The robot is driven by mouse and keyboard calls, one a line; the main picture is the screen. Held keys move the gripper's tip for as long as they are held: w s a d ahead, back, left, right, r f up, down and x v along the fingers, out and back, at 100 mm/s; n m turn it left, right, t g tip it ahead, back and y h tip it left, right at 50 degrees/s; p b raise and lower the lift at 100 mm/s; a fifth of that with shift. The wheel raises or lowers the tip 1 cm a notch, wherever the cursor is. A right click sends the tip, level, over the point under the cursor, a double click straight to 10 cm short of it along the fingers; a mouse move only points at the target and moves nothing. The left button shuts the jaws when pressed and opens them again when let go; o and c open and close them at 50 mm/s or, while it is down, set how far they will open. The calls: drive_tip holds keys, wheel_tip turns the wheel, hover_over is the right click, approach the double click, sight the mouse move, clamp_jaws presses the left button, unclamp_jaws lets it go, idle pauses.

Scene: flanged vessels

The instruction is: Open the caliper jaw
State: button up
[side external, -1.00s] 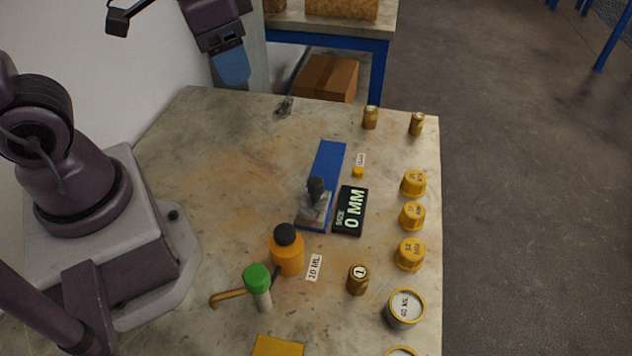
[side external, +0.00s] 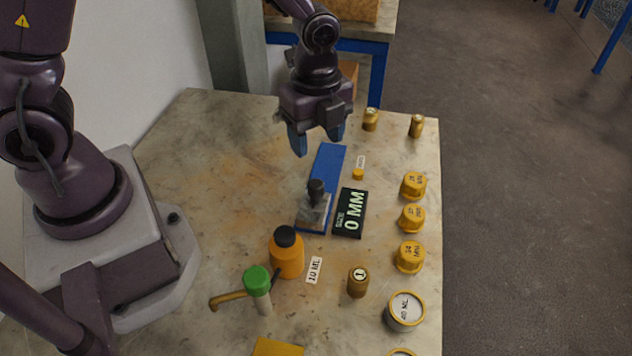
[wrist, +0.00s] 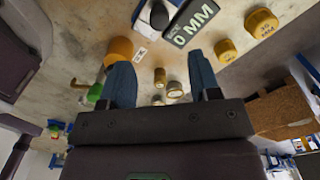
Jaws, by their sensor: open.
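The caliper is a long blue base (side external: 326,165) with a grey metal sliding jaw (side external: 313,212) at its near end. A dark knob (side external: 316,188) stands upright on the jaw. A black display (side external: 350,212) beside it reads "SIZE 0 MM"; it also shows in the wrist view (wrist: 190,22). My gripper (side external: 317,145) is open and empty, above the far end of the blue base, apart from the knob. Its two blue fingers also show spread in the wrist view (wrist: 163,80). The knob shows partly at the top of the wrist view (wrist: 158,17).
An orange bottle with black cap (side external: 287,255), a green-capped vial (side external: 258,287) and a small "1" weight (side external: 357,281) stand nearer. Yellow caps (side external: 410,257) line the right edge. A small yellow button (side external: 358,174) sits right of the base. The table's left middle is clear.

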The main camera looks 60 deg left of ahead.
sight(316, 183)
wheel_tip(316, 183, down, 11)
drive_tip(key=shift+f, duration=0.1)
idle(0.3)
